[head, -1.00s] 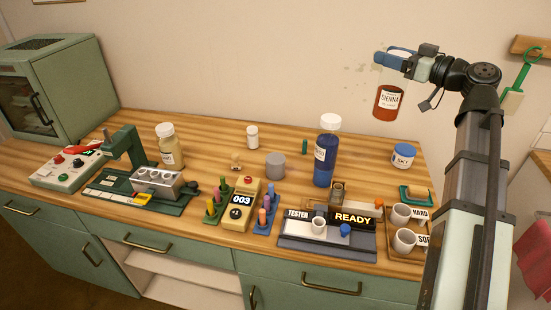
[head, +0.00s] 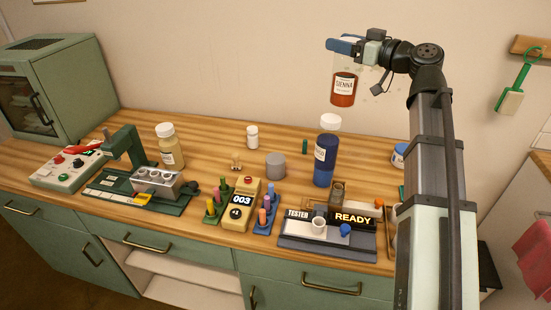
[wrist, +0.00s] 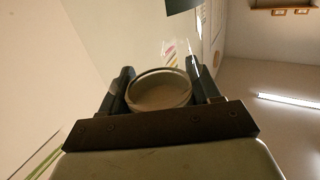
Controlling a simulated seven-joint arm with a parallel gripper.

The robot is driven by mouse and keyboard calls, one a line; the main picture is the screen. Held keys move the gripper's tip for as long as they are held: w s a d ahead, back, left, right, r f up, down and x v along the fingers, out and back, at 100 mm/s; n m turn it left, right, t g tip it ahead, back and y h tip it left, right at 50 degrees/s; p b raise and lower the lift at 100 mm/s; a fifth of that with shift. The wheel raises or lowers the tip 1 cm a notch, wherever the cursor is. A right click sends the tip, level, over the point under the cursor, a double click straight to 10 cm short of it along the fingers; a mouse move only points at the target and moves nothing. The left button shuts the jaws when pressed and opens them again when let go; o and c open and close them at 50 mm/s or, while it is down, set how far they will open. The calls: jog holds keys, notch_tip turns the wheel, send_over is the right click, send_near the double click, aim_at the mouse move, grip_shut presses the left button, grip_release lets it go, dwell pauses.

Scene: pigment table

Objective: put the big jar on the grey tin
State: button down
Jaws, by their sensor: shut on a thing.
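The big jar (head: 344,92), clear with red-brown contents and a SIENNA label, hangs upright in the air in the head view. My gripper (head: 345,47) is shut on it near its top. In the wrist view my gripper's two fingers stand on either side of its round end (wrist: 160,90). The grey tin (head: 275,165), a short cylinder with a bare flat top, stands on the wooden worktop. The jar is well above the worktop, up and to the right of the tin in the picture.
A tall blue bottle (head: 326,158) with a white cap stands right of the tin, below the held jar. A small white jar (head: 252,136) stands behind the tin on the left. A yellow counter (head: 240,206) and the READY tester (head: 330,243) lie in front.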

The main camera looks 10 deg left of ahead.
jog(key=s+a+g, duration=0.1)
jog(key=s+a, duration=0.1)
jog(key=a, duration=1.6)
notch_tip(320, 180, down, 21)
jog(key=shift+a+n+y, duration=0.2)
jog(key=shift+n+y, duration=0.1)
jog(key=shift+n, duration=0.1)
jog(key=shift+w, duration=0.1)
jog(key=shift+c, duration=1.1)
grip_release()
